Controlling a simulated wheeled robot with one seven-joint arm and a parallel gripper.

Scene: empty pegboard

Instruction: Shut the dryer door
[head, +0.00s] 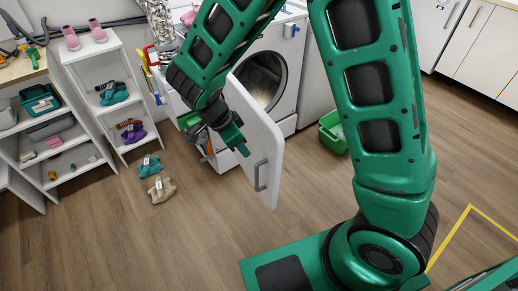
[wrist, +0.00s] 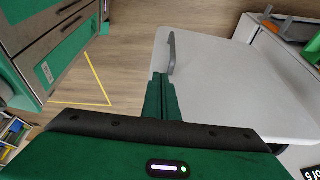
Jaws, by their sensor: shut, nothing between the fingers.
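The dryer (head: 288,70) is a white front-loading machine at the back middle of the head view, with its round dark opening (head: 262,80) showing. Its white door (head: 256,135) stands swung open toward me, with a grey bar handle (head: 261,175) near its free edge. My gripper (head: 240,148) is shut and empty, at the left side of the door in the head view. In the wrist view the shut fingers (wrist: 162,82) lie close beside the door panel (wrist: 235,85), near the handle (wrist: 171,52). I cannot tell whether they touch the door.
A green basket (head: 333,132) stands right of the dryer. Wooden floor around the door's free edge is clear.

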